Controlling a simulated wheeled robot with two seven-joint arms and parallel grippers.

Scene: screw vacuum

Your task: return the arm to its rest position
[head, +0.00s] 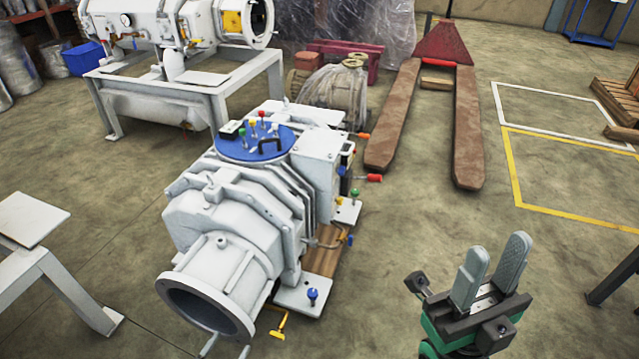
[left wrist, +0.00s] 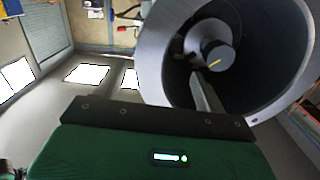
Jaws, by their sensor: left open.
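The white screw vacuum (head: 245,195) stands on the floor left of centre in the head view, with a blue round cover on top and an open round flange (head: 215,325) at its front. My right gripper (head: 500,257) points upward at the lower right, its grey fingers apart and nothing between them.
A red and brown pallet jack (head: 390,115) stands behind the vacuum. A white machine on a frame (head: 190,75) is at the back left. A white stand (head: 35,220) is at the left edge. Floor around the right gripper is mostly clear.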

